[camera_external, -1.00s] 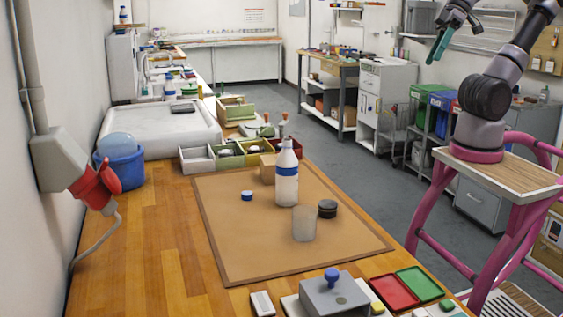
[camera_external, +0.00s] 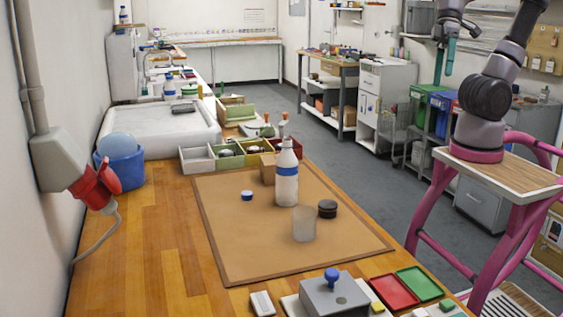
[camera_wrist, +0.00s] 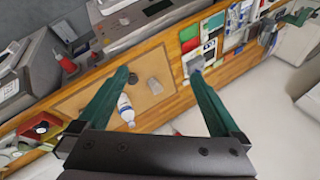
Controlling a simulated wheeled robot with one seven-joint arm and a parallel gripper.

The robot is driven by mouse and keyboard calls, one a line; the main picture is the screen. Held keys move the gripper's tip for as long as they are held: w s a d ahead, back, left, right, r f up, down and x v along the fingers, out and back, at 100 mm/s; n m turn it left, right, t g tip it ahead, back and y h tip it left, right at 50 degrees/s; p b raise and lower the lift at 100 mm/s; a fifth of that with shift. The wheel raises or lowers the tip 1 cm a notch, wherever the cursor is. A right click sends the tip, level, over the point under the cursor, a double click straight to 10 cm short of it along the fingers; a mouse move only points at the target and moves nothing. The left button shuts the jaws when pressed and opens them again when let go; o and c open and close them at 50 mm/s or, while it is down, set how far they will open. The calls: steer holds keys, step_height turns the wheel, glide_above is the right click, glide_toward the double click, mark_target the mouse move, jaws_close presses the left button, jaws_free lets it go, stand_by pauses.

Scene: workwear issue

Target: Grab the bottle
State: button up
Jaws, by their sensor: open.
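The bottle (camera_external: 286,178), translucent white with a blue band and white cap, stands upright on the brown mat (camera_external: 240,240). In the wrist view the bottle (camera_wrist: 126,108) shows beyond my gripper, near the tip of the left finger. My gripper (camera_external: 443,65) is high at the upper right in the external view, well apart from the bottle. Its green fingers (camera_wrist: 160,75) are spread wide in the wrist view, with nothing held between them.
A frosted cup (camera_external: 303,225) and a dark round lid (camera_external: 327,208) stand close to the bottle. A grey box with a blue knob (camera_external: 334,299) is in front. The mat's left front is clear.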

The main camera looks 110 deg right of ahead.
steer(key=w+a+f+m+g+y, duration=0.4)
steer(key=w+a+m+y, duration=0.15)
steer(key=a+y, duration=0.35)
steer(key=w+d+f+m+t+y, duration=0.1)
steer(key=w+m+t+y, duration=0.1)
steer(key=w+m+t, duration=0.35)
steer(key=w+d+f+m+t+y, duration=0.2)
steer(key=w+m+t, duration=0.1)
steer(key=w, duration=0.5)
steer(key=m+t+h, duration=0.9)
steer(key=m+h, duration=0.8)
glide_toward(287, 170)
steer(key=s+d+f, duration=0.1)
steer(key=d, duration=0.2)
steer(key=w, duration=0.4)
steer(key=shift+w+f, duration=0.1)
steer(key=shift+f, duration=0.2)
steer(key=shift+w+a, duration=0.1)
steer(key=shift+w, duration=2.9)
jaws_close()
